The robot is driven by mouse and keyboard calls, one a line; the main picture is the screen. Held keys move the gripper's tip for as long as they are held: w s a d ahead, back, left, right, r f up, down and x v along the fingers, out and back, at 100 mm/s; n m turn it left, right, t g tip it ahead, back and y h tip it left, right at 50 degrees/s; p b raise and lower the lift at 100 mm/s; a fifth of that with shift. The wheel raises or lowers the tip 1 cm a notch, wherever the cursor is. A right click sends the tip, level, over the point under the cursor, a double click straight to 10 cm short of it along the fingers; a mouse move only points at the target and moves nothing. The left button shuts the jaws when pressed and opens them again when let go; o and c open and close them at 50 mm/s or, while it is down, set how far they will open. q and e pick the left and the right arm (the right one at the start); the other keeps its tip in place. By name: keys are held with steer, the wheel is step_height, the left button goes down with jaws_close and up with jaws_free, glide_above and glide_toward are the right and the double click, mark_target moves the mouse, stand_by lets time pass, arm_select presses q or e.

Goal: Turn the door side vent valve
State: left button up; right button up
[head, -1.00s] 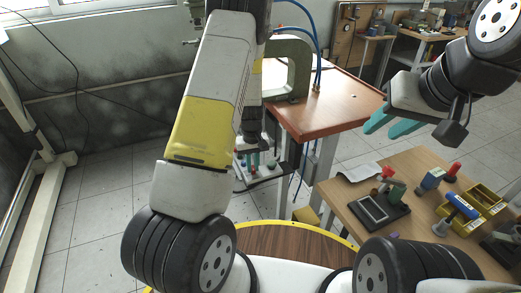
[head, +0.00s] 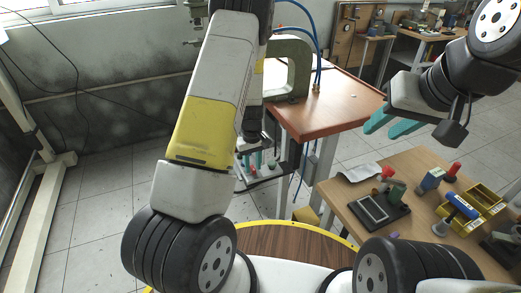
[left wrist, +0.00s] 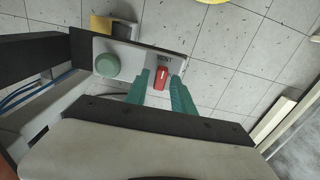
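The red vent valve knob (left wrist: 161,78) sits on a light panel (left wrist: 130,57) under the printed word VENT, beside a round green button (left wrist: 107,65). My left gripper (left wrist: 160,76) has its teal fingers on either side of the knob, with narrow gaps apparent; contact cannot be told. In the head view my left gripper (head: 249,158) is low beside the table, partly hidden by my arm, with the small red knob (head: 251,172) near its fingertips. My right gripper (head: 391,123) is open and empty, above the floor at the right.
An orange-brown table (head: 335,105) carries a grey C-shaped frame (head: 291,65) with blue hoses (head: 319,45). A wooden bench (head: 350,200) at the lower right holds tools and yellow bins (head: 483,198). Open floor (head: 105,210) lies at the left.

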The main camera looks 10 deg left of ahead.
stand_by(0.3)
arm_select(q)
step_height(320, 180, up, 8)
steer(key=shift+f, duration=0.1)
stand_by(0.3)
steer(key=shift+r, duration=0.3)
step_height(320, 180, up, 8)
steer(key=r+m+t+h, duration=0.1)
glide_above(253, 168)
steer(key=s+d, duration=0.1)
steer(key=s, duration=0.1)
steer(key=s+d+r+m+t+h, duration=0.1)
steer(key=s+r+m+t, duration=0.1)
steer(key=s+r, duration=0.6)
steer(key=s+r+m+t, duration=0.3)
steer(key=s+r+m, duration=0.1)
steer(key=s+r, duration=0.8)
steer(key=shift+s+d+r+m, duration=0.2)
steer(key=shift+s+m, duration=0.1)
steer(key=shift+s, duration=0.65)
